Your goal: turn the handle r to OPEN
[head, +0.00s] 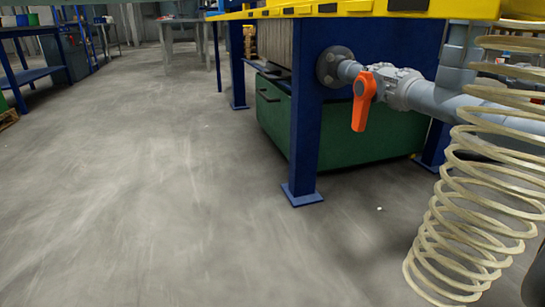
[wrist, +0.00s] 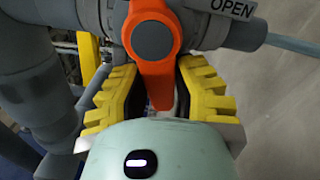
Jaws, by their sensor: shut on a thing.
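In the wrist view, an orange lever handle (wrist: 152,75) with a round grey hub cap sits on a grey valve body. I take it to be handle r. My gripper (wrist: 157,90) has its yellow ridged fingers on both sides of the lever and is shut on it.
In the head view, a blue press leg (head: 305,120) stands beside the valve, with a green bin (head: 275,118) behind it. A coiled cream hose (head: 470,215) fills the right side. Grey pipes (head: 440,100) run right from the valve. The floor at left is clear.

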